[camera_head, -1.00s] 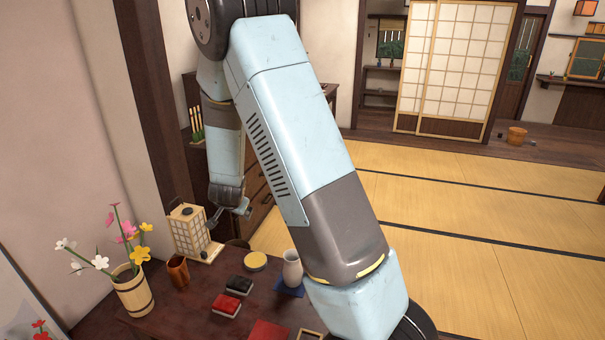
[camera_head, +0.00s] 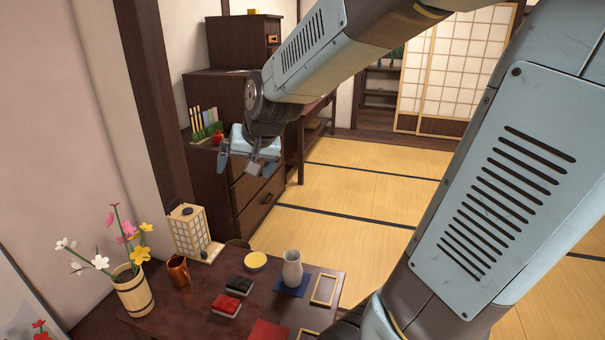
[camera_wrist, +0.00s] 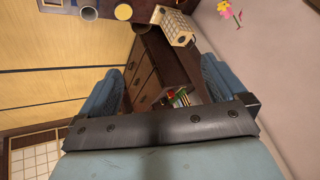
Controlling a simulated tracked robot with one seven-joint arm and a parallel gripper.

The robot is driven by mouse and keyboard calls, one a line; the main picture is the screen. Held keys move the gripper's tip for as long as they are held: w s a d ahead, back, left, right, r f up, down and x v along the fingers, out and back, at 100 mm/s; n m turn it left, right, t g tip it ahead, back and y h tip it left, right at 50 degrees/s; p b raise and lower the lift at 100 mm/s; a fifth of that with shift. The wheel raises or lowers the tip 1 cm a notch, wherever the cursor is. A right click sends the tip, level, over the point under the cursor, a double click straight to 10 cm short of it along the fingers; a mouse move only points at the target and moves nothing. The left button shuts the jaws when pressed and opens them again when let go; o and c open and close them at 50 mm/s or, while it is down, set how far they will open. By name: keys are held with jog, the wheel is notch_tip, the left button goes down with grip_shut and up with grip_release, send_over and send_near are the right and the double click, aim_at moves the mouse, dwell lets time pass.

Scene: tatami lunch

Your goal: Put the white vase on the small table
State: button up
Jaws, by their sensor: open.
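The white vase (camera_head: 292,270) stands upright on a blue mat (camera_head: 291,287) on the dark wooden table (camera_head: 205,298) in front of me. I cannot tell which table the task calls small.
On the table are a flower bucket (camera_head: 134,292), brown cup (camera_head: 178,270), paper lantern (camera_head: 189,234), yellow round box (camera_head: 255,261), small red and black boxes, and a wooden frame (camera_head: 324,290). The drawer cabinet (camera_head: 255,195) and a dark side table (camera_head: 312,115) stand behind. Tatami floor is open.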

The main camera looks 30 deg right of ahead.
jog(key=s+d+r+n+h, duration=0.1)
jog(key=s+d+r, duration=0.1)
jog(key=s, duration=0.6)
jog(key=s+d+r+n+g, duration=0.1)
jog(key=s+d+r, duration=0.1)
jog(key=s, duration=0.7)
jog(key=shift+s+d+r+n+h, duration=0.2)
jog(key=shift+d+r+n+h, duration=0.2)
jog(key=shift+d, duration=0.25)
jog(key=shift+c, duration=0.3)
